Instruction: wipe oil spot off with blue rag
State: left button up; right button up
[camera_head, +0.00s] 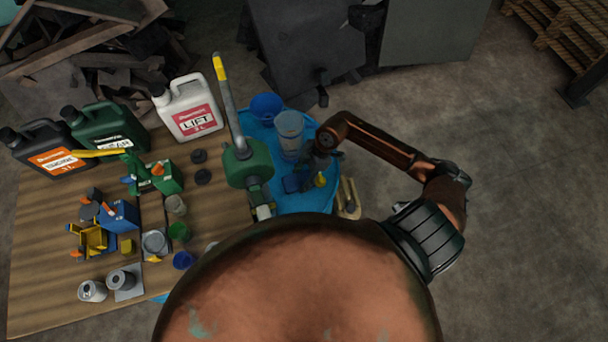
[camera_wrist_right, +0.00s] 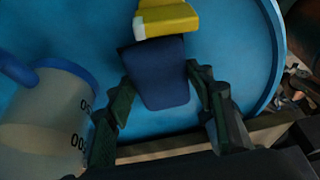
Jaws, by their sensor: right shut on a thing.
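My right gripper (camera_head: 308,172) reaches down over a round blue surface (camera_head: 300,204) at the right end of the wooden table. In the right wrist view its two dark fingers (camera_wrist_right: 165,110) are on either side of a dark blue, flat, round-cornered piece, which I take for the blue rag (camera_wrist_right: 160,75). The gripper is shut on it. The rag also shows in the head view (camera_head: 291,184), low over the blue surface. I cannot make out an oil spot; the rag and gripper cover part of the surface. My left gripper is not in view.
A clear measuring jug (camera_head: 290,132) stands close to my right gripper. A yellow-and-white piece (camera_wrist_right: 167,20) lies just past the rag. The wooden table (camera_head: 40,255) is crowded with canisters, cups and cans.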

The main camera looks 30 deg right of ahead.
aim_at(285, 184)
jog(key=shift+w+a, duration=0.25)
jog(key=shift+a, duration=0.75)
jog(key=shift+w+a+r+p, duration=0.15)
jog(key=shift+a+p, duration=0.2)
jog(key=shift+a, duration=0.05)
jog(key=shift+w+a+r+p, duration=0.1)
jog(key=shift+a+p, duration=0.2)
jog(key=shift+a, duration=0.1)
jog(key=shift+w+a+p, duration=0.25)
jog(key=shift+a+p, duration=0.05)
jog(key=shift+a, duration=0.6)
notch_tip(285, 184, up, 6)
jog(key=p, duration=0.6)
jog(key=shift+p, duration=0.3)
notch_tip(285, 184, up, 3)
jog(key=p, duration=0.3)
jog(key=shift+p, duration=0.3)
